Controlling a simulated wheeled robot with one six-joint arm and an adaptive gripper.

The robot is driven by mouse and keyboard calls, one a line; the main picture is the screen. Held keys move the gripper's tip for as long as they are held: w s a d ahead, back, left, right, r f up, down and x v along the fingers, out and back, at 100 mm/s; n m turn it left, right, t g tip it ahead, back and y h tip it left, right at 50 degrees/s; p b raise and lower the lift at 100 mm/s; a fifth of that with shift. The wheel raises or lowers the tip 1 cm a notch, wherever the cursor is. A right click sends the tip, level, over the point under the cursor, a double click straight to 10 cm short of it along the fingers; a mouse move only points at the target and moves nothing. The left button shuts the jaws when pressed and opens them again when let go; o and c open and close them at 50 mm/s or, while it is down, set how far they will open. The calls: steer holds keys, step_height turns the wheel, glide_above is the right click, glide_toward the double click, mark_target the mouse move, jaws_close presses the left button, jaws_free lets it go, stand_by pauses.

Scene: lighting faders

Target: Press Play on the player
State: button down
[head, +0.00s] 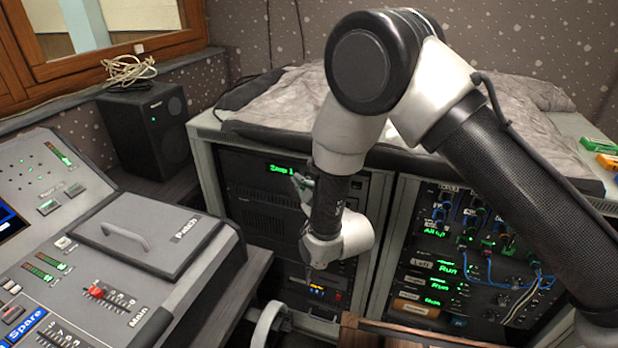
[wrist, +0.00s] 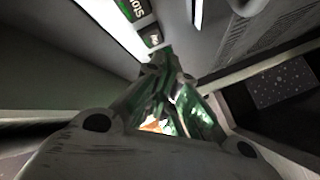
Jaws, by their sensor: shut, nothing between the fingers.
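The player appears to be the dark rack unit (head: 250,188) with a green display reading something like "Stop 1", in the rack behind my arm. My arm covers its right part. My gripper (head: 303,184) shows small beside the arm, in front of that unit. In the wrist view my gripper (wrist: 168,65) is shut and empty, its fingers meeting near the upper middle. Just beyond the tips are a green-lit "Stop" key (wrist: 133,8) and a partly hidden key (wrist: 152,38) with a label starting "Re". I cannot make out a Play key or tell whether the tips touch anything.
A mixing console (head: 165,300) with a patch lid fills the left. A black speaker (head: 150,128) stands behind it. A second rack (head: 440,250) with knobs, blue cables and "Run" displays is on the right. A grey cloth (head: 520,130) covers the rack tops.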

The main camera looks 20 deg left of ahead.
steer(key=shift+w, duration=0.45)
steer(key=shift+w, duration=0.3)
stand_by(0.5)
stand_by(0.3)
steer(key=shift+s, duration=0.75)
steer(key=shift+s+a, duration=0.15)
steer(key=shift+s, duration=2.35)
